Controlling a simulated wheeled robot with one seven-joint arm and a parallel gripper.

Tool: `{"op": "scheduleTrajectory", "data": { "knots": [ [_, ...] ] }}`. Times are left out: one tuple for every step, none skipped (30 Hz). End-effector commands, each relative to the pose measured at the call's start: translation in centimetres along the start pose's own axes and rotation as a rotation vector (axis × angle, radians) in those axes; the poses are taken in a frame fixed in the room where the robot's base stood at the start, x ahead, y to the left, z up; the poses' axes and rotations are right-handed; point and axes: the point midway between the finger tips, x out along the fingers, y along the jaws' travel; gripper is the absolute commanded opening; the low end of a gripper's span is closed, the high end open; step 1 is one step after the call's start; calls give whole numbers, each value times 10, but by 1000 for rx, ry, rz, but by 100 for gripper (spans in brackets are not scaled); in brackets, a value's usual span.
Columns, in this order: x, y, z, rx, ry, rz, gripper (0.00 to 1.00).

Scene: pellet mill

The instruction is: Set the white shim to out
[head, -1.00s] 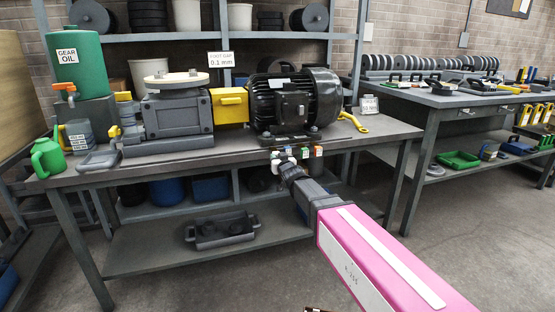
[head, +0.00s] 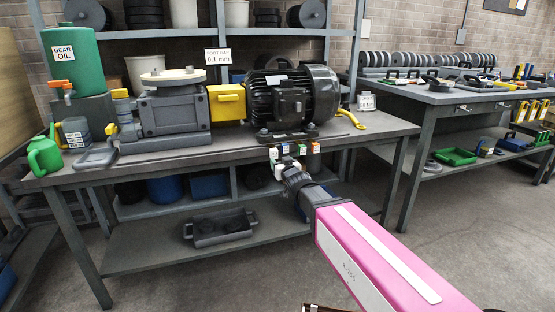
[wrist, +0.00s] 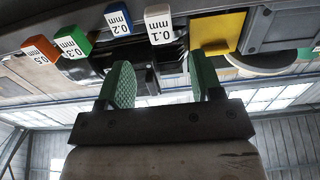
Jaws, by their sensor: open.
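The white shim (wrist: 158,24), marked 0.1 mm, is at one end of a row of coloured tabs under the black motor (head: 292,98). It shows in the head view (head: 273,153) at the left end of the row. The blue 0.2 (wrist: 119,22), green 0.3 (wrist: 72,42) and orange 0.5 (wrist: 40,48) shims stand beside it. My gripper (wrist: 160,80) is open and empty. The white shim lies just beyond the fingertips, roughly in line with the gap between them. In the head view my gripper (head: 288,172) is just below the row, at the bench's front edge.
The bench (head: 210,160) carries a grey gearbox (head: 175,113), a yellow guard (head: 227,102) and a yellow wrench (head: 350,118). A sign (head: 217,57) reads 0.1 mm for the foot gap. A green oil can (head: 44,156) stands at the left end. Open floor lies to the right.

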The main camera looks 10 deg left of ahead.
Motion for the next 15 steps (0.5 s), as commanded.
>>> {"op": "scheduleTrajectory", "data": {
  "knots": [
    [-16, 0, 0, 0, 0, 0, 60],
    [-21, 0, 0, 0, -1, 0, 60],
    [-26, 0, 0, 0, 0, 0, 60],
    [-29, 0, 0, 0, 0, 0, 60],
    [-32, 0, 0, 0, 0, 0, 60],
    [-36, 0, 0, 0, 0, 0, 60],
    [-38, 0, 0, 0, 0, 0, 60],
    [-39, 0, 0, 0, 0, 0, 60],
    [-40, 0, 0, 0, 0, 0, 60],
    [-41, 0, 0, 0, 0, 0, 60],
    [-41, 0, 0, 0, 1, 0, 60],
    [-41, 0, 0, 0, 1, 0, 60],
    [-41, 0, 0, 0, 1, 0, 60],
    [-40, 0, 0, 0, 1, 0, 60],
    [-40, 0, 0, 0, 1, 0, 60]
  ]
}}
